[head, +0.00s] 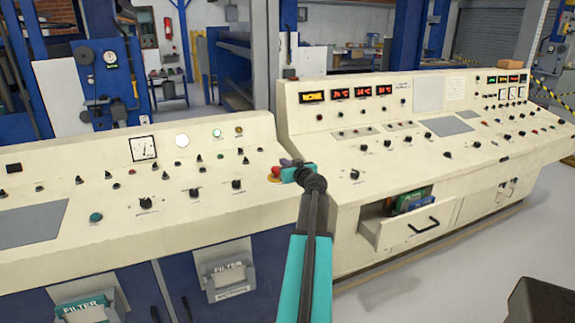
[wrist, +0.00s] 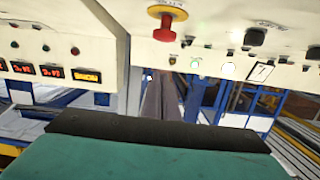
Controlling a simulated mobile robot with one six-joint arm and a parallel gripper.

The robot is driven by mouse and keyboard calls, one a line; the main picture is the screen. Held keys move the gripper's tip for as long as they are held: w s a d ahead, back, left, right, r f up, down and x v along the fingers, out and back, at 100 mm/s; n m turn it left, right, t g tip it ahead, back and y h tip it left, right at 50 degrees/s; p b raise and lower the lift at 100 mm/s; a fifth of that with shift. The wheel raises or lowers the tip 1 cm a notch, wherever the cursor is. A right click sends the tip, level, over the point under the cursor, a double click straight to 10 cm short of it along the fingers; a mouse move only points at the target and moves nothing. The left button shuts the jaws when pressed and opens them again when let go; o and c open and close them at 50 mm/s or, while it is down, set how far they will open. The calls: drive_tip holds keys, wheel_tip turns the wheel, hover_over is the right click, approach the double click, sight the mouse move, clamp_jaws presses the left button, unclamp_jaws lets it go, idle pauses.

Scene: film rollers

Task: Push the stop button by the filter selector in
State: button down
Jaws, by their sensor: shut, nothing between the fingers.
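A red mushroom-shaped stop button (head: 275,171) on a yellow collar sits at the right end of the left cream console. The wrist view, which looks upside down, shows the button (wrist: 164,32) at the top centre, standing out from the panel. My gripper (head: 289,172), teal and dark, is shut and empty just right of the button in the head view. In the wrist view its teal and black body (wrist: 160,145) fills the bottom, with a visible gap below the button. A black selector knob (head: 236,184) is left of the button; its label is too small to read.
The left console (head: 110,225) carries several other knobs and a green button (head: 96,217). The right console (head: 310,145) rises close beside my gripper. Its open drawer (head: 400,232) juts out with boxes inside.

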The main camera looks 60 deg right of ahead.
drive_tip(key=p, duration=0.2)
hover_over(277, 172)
drive_tip(key=s, duration=0.1)
drive_tip(key=shift+f+p, duration=0.35)
drive_tip(key=shift+f, duration=2.1)
drive_tip(key=shift+s+d, duration=0.1)
